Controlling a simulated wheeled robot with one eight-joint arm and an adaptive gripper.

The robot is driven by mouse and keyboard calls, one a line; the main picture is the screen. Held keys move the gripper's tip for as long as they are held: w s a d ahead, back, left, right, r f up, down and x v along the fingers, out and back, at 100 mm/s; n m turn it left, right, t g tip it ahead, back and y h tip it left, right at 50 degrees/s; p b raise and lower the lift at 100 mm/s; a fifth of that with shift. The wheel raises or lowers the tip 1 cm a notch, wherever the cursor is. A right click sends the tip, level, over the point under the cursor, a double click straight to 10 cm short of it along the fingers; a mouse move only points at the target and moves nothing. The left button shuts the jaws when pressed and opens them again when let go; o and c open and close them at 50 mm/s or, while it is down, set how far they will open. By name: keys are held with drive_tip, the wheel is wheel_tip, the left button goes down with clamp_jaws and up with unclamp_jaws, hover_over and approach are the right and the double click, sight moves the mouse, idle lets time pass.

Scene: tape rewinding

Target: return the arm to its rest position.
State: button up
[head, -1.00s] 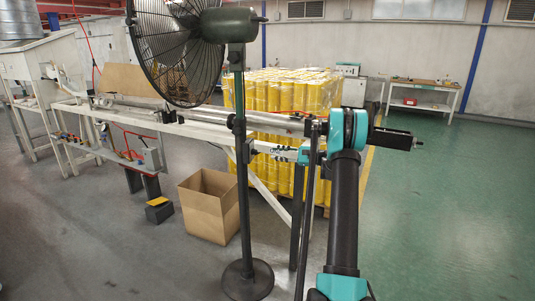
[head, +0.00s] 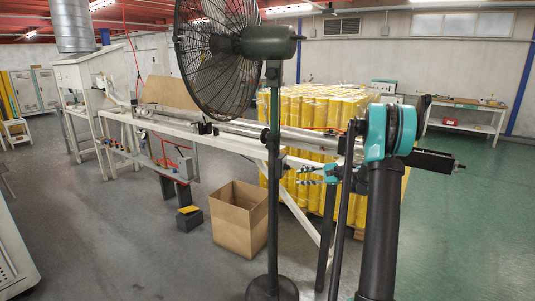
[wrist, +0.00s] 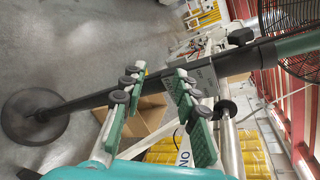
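My arm rises at the right of the head view, with a black link (head: 381,230) and a teal joint (head: 378,131). It is bent at this joint. My gripper (head: 303,171) shows small, just right of the fan's pole (head: 274,190), in front of the yellow rolls. In the wrist view my gripper (wrist: 158,82) has its two green-padded fingers apart, with nothing held between them. The fan's pole (wrist: 90,98) crosses that view behind the fingers; I cannot tell how far off it is.
A standing fan (head: 215,50) is close in front. A cardboard box (head: 238,218) sits on the floor beside it. A long white machine frame (head: 225,143) runs behind, with stacked yellow rolls (head: 300,110) beyond. The green floor (head: 460,220) at right is clear.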

drive_tip(key=s+a+f+n+g+h, duration=0.1)
drive_tip(key=s+a+f+n+h, duration=0.15)
drive_tip(key=s, duration=0.85)
drive_tip(key=s+a+f+n+g+h, duration=0.1)
drive_tip(key=s+a+f+n+h, duration=0.2)
drive_tip(key=s, duration=0.7)
drive_tip(key=s+d+f+n+h, duration=0.2)
drive_tip(key=s, duration=0.5)
drive_tip(key=s+d+f+n+h, duration=0.2)
drive_tip(key=s+h, duration=0.1)
drive_tip(key=s, duration=0.5)
drive_tip(key=s+d+f+n+h, duration=0.2)
drive_tip(key=s+n+h, duration=0.1)
drive_tip(key=s, duration=0.4)
drive_tip(key=shift+s+f, duration=0.25)
drive_tip(key=shift+s, duration=0.1)
